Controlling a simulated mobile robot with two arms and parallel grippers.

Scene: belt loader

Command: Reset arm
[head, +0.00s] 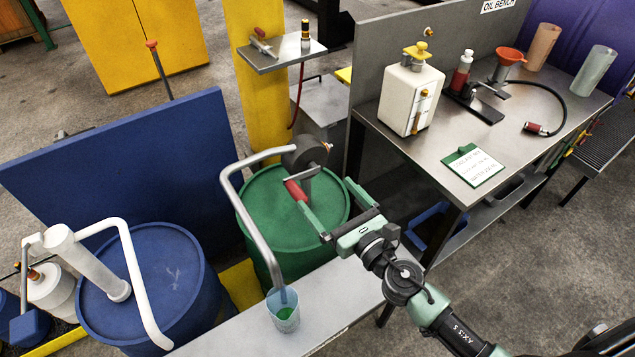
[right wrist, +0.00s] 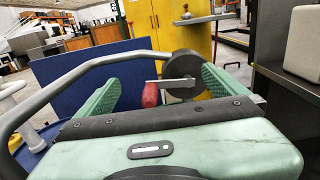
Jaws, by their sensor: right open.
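My right gripper (head: 326,193) is open, its two fingers pointing at the crank of the drum pump (head: 305,152). The crank's red handle (head: 296,190) is just off the fingertips, and the jaws are empty. In the right wrist view, the red handle (right wrist: 151,95) shows in the gap between the open fingers (right wrist: 160,84); I cannot tell whether it touches them. The pump stands on a green drum (head: 325,212). Its grey bent spout (head: 243,215) reaches down to a translucent blue cup (head: 283,318) with green liquid in it. My left gripper is not in view.
The cup stands on a grey ledge (head: 225,338). A blue drum (head: 165,275) with white pipework is at left, before a blue panel (head: 120,155). The oil bench (head: 430,160) at right holds a white canister (head: 411,98), an orange funnel (head: 510,56) and a note card (head: 474,168).

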